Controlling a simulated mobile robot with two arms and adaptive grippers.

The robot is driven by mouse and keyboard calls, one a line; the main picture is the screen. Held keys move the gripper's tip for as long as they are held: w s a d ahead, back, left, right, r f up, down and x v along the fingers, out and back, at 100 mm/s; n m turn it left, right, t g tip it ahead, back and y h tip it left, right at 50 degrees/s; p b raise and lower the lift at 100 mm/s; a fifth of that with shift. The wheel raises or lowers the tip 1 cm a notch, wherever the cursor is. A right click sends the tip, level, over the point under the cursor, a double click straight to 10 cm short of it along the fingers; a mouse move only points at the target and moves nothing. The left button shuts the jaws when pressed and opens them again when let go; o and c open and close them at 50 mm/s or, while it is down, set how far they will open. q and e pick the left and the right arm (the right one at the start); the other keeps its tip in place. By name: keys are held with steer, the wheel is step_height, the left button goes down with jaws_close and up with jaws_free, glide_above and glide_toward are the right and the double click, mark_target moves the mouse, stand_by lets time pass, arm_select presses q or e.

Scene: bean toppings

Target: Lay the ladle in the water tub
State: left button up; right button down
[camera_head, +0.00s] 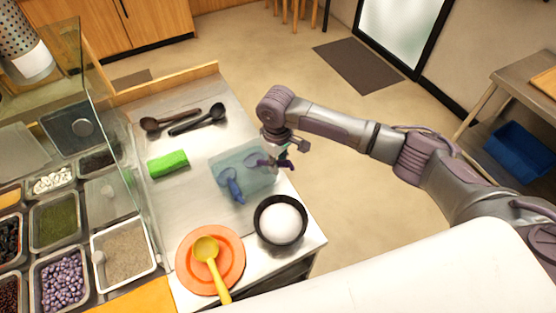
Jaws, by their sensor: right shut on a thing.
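The translucent blue water tub (258,183) stands on the counter, near its right edge. A blue ladle (235,189) shows at the tub's left part, tilted, with its lower end over or inside the tub; I cannot tell how deep it is. My right gripper (273,162) is above the tub's right side, pointing down, and is shut on the blue ladle; the grip itself is small and partly hidden. A yellow ladle (206,250) lies on an orange plate (233,273). Two dark ladles (182,121) lie at the back of the counter. My left gripper is not in view.
A black bowl (262,236) with white contents stands close in front of the tub. A green sponge (168,163) lies left of it. Topping trays (63,283) and a glass guard (108,110) line the left. The counter between sponge and plate is clear.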

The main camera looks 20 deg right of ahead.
steer(key=c, duration=0.9)
jaws_free()
step_height(320, 180, up, 12)
steer(key=shift+w, duration=0.1)
